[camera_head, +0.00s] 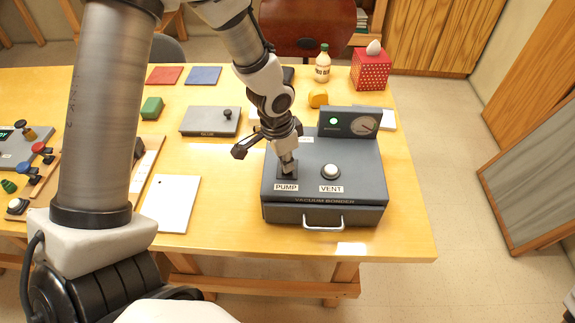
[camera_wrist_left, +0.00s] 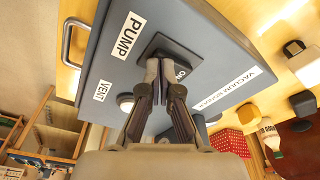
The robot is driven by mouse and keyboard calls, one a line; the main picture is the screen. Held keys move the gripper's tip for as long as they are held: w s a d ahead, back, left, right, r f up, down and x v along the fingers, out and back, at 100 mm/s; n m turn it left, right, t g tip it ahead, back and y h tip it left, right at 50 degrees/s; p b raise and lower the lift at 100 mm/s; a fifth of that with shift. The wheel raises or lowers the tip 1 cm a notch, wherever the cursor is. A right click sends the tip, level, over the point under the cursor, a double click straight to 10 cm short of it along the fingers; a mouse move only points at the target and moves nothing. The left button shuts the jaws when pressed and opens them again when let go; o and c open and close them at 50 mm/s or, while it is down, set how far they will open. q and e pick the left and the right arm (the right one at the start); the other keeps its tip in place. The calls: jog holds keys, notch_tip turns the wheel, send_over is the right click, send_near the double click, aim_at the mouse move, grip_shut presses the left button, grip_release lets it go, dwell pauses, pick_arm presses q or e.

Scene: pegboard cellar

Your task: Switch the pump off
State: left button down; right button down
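The vacuum bonder (camera_head: 330,165) is a grey box on the table with a PUMP label (camera_head: 286,188) at its front left. In the left wrist view the pump switch's dark plate (camera_wrist_left: 192,58) shows the word ON beside my fingertips. My left gripper (camera_head: 288,164) points down at this switch; in the left wrist view (camera_wrist_left: 160,68) its fingertips are together, at or just over the plate. They hide the switch's lever, and I cannot tell whether they touch it. A green light (camera_head: 334,121) glows on the gauge box. My right gripper is out of view.
A white VENT button (camera_head: 330,171) sits right of the pump switch. A front handle (camera_head: 323,222) sticks out below. A grey glue plate (camera_head: 210,121), a white sheet (camera_head: 171,203), a bottle (camera_head: 323,63) and a red tissue box (camera_head: 370,70) are around it.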

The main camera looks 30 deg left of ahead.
pick_arm(q)
notch_tip(320, 180, up, 7)
jog(key=p, duration=0.6)
jog(key=shift+p, duration=0.35)
jog(key=shift+f, duration=0.1)
